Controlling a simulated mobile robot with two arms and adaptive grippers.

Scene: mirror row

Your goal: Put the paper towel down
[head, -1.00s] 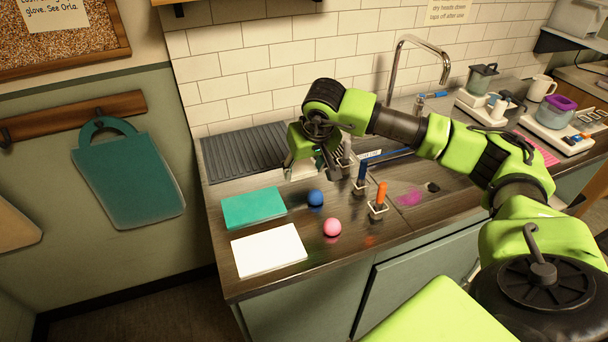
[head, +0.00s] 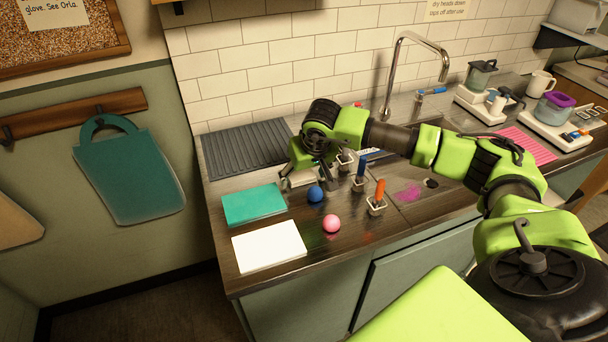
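My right gripper (head: 307,180) reaches in from the right, pointing down low over the dark counter. A pale, whitish block-like piece, which I take for the paper towel (head: 299,179), is between its fingers. The fingers and wrist hide part of it. It is at or just above the counter; I cannot tell whether it touches. It lies right of the teal cloth (head: 253,205) and behind the blue ball (head: 315,194). My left gripper is not in view.
A flat white sheet (head: 269,247), a pink ball (head: 331,223) and holders with orange (head: 380,189) and blue (head: 362,166) handles stand nearby. A grey ribbed mat (head: 245,149) lies behind left. The tap (head: 405,65) rises at the back. Scales with pots stand at right.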

